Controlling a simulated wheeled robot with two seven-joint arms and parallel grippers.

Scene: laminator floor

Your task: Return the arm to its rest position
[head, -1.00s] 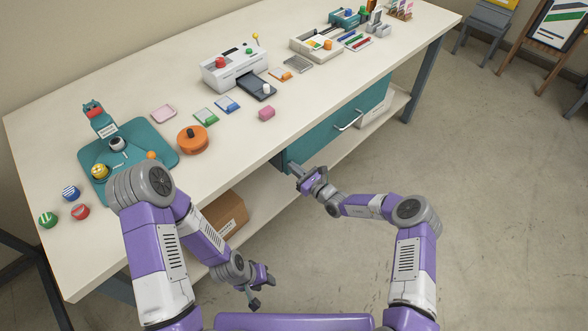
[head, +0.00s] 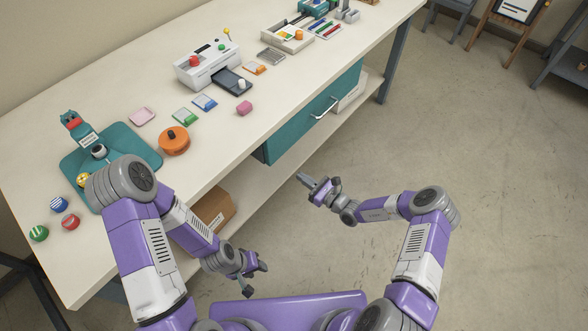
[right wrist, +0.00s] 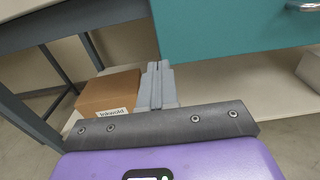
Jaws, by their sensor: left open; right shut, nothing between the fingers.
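My right gripper (head: 304,179) is shut and empty in the head view, in front of the table's teal drawer (head: 308,122) and clear of it. In the right wrist view, its closed fingers (right wrist: 157,84) point towards the lower shelf, just left of the drawer's front (right wrist: 225,28). My left gripper (head: 256,280) is open and empty, hanging low in front of the table at the lower left. Both arms are bent at the elbow. Neither gripper touches anything that I can see.
The white table (head: 207,165) carries a laminator (head: 207,64), an orange round tin (head: 174,141), a teal mat (head: 145,149), small cards and several balls. A cardboard box (head: 213,211) stands on the lower shelf. The drawer handle (head: 326,108) sticks out. Floor (head: 460,160) on the right is clear.

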